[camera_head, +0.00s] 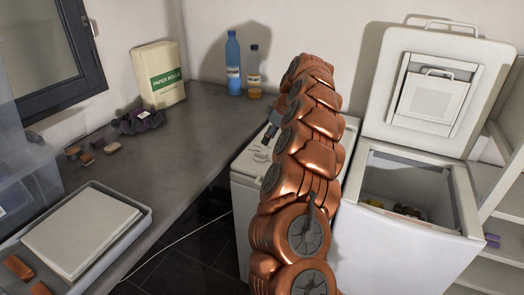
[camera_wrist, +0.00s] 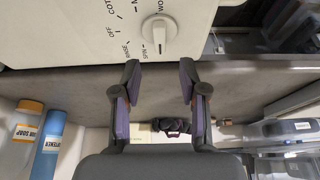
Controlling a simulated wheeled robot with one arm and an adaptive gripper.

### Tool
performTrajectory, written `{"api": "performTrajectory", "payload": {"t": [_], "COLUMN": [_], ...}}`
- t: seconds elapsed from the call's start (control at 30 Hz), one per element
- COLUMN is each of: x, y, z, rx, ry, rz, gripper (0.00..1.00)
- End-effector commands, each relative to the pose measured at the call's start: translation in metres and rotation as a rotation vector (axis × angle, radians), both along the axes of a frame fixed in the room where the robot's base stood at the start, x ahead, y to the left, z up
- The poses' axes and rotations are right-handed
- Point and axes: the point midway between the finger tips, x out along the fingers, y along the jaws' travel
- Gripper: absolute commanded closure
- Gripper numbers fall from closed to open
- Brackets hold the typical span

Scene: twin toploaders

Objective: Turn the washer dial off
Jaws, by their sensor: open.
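The washer dial (camera_wrist: 157,35) is a round white knob with a raised grip on a white panel, in the upper middle of the wrist view. Labels around it include OFF, SPIN and part of COT; which one the dial points to is unclear. My gripper (camera_wrist: 160,82) is open and empty, its two purple-padded fingers just below the dial in the picture, apart from it. In the head view my copper arm hides much of the closed white washer (camera_head: 244,199), and my gripper (camera_head: 274,121) shows only partly over its top.
Right of the washer, an open toploader (camera_head: 400,243) has its lid (camera_head: 391,95) raised and items inside.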

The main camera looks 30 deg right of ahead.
Motion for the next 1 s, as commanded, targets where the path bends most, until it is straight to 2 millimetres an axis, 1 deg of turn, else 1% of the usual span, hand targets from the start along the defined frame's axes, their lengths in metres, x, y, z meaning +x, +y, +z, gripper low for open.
{"api": "performTrajectory", "payload": {"t": [0.17,0.27,0.5,0.63,0.73,0.97,1.0], "x": [0.003,0.007,0.018,0.023,0.025,0.025,0.025], "y": [0.002,0.004,0.012,0.015,0.016,0.015,0.015], "z": [-0.009,-0.019,-0.051,-0.065,-0.070,-0.071,-0.071], "rx": [0.000,-0.001,-0.001,0.001,-0.001,-0.002,-0.002], "ry": [0.002,0.002,0.003,0.003,0.002,0.000,0.000], "rz": [0.002,0.001,0.000,0.001,0.001,0.001,0.001], "gripper": [0.57,0.57,0.57,0.57,0.57,0.57,0.61]}}
